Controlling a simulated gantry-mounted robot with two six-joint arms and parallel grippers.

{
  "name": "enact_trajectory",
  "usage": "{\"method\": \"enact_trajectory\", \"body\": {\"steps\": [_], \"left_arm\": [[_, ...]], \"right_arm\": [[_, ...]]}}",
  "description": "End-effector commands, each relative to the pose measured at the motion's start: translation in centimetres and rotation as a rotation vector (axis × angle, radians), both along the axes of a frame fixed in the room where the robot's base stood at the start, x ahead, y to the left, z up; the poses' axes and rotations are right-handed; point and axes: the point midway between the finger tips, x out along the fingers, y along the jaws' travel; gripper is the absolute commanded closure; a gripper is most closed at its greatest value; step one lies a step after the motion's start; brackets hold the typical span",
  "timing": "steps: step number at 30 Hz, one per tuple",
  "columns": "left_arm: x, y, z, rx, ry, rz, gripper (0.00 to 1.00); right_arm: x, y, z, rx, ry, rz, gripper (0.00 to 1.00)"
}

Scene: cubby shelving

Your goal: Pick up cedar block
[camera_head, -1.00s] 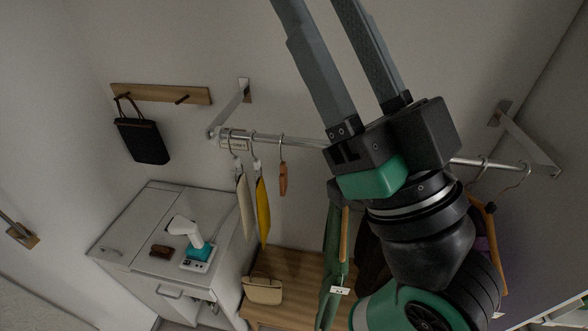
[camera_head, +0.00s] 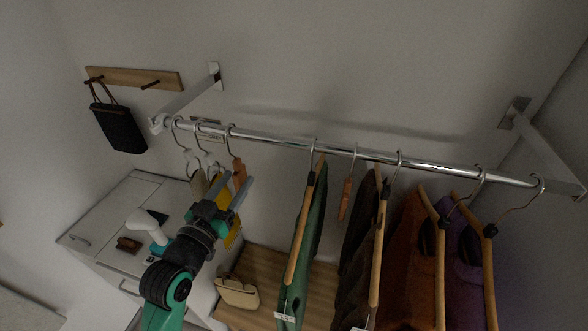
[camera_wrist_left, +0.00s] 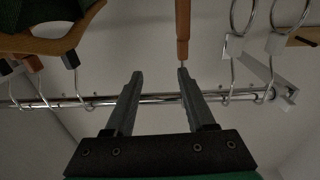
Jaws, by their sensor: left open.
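An orange-brown cedar block (camera_head: 238,174) hangs by a hook from the metal rod at the left, in the head view. A second similar block (camera_head: 345,198) hangs farther right, between the green and the dark garments. My left gripper (camera_head: 234,183) is open and empty, its fingers pointing up close to the left block. In the left wrist view, a block (camera_wrist_left: 182,28) hangs at the top centre, close to the right finger's tip of the gripper (camera_wrist_left: 160,74). Whether they touch I cannot tell. My right gripper is not in view.
The rod (camera_head: 275,138) runs across, with white hangers and a yellow cloth (camera_head: 234,235) near the left gripper. A green garment (camera_head: 303,250) and several others hang to the right. Below are a white cabinet (camera_head: 110,218) and a beige bag (camera_head: 237,292) on a wooden bench.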

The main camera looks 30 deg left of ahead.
Motion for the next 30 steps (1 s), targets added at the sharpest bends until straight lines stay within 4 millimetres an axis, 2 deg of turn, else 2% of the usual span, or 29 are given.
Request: {"method": "enact_trajectory", "body": {"steps": [1,3,9,11,19,27,30], "left_arm": [[-0.4,0.8,-1.6,-0.005,0.017,0.018,0.45],[-0.8,1.6,-2.5,-0.009,0.030,0.032,0.45],[-0.8,2.3,-2.6,-0.010,0.033,0.046,0.45],[-0.2,2.4,-2.6,-0.010,0.033,0.045,0.45],[4.4,3.4,-2.6,-0.010,0.032,0.044,0.45],[5.5,3.7,-2.7,-0.010,0.032,0.044,0.45],[6.5,4.1,-2.8,-0.010,0.032,0.045,0.45]], "right_arm": [[0.0,0.0,-0.6,0.000,0.000,0.000,0.46],[0.0,0.0,-0.8,0.000,0.000,0.000,0.46],[0.0,0.0,-0.8,0.000,0.000,0.000,0.46],[0.0,0.0,-0.7,0.000,0.000,0.000,0.46],[0.0,0.0,-0.1,0.000,0.000,0.000,0.46],[0.0,0.0,0.0,0.000,0.000,0.000,0.46],[0.0,0.0,0.3,0.000,0.000,0.000,0.46]]}}
